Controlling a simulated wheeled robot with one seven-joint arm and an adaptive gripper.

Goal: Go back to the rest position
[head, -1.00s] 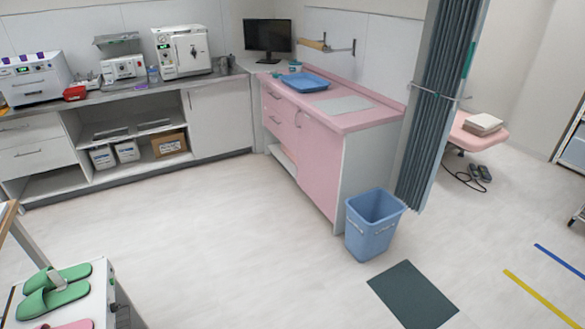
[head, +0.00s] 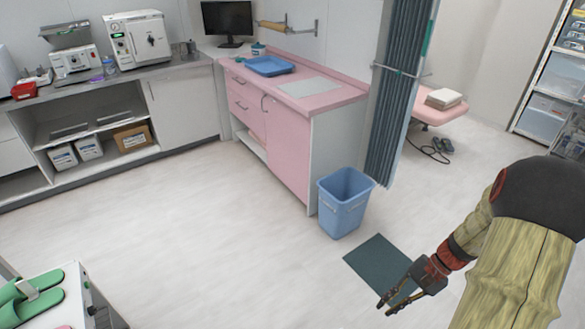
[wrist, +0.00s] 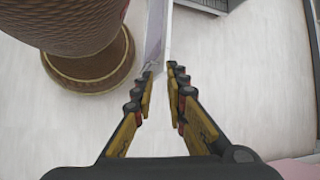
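My gripper (head: 386,307) is at the lower right in the head view, low in front of the dark floor mat (head: 372,262), with my arm reaching in from the right edge. Pale floor shows below the fingers.
A blue bin (head: 343,205) stands by the pink cabinet (head: 285,150), next to a folded curtain (head: 400,90). A slipper rack (head: 75,295) is at lower left. A brown textured round object (wrist: 80,35) is near the fingers in the wrist view. Central floor is clear.

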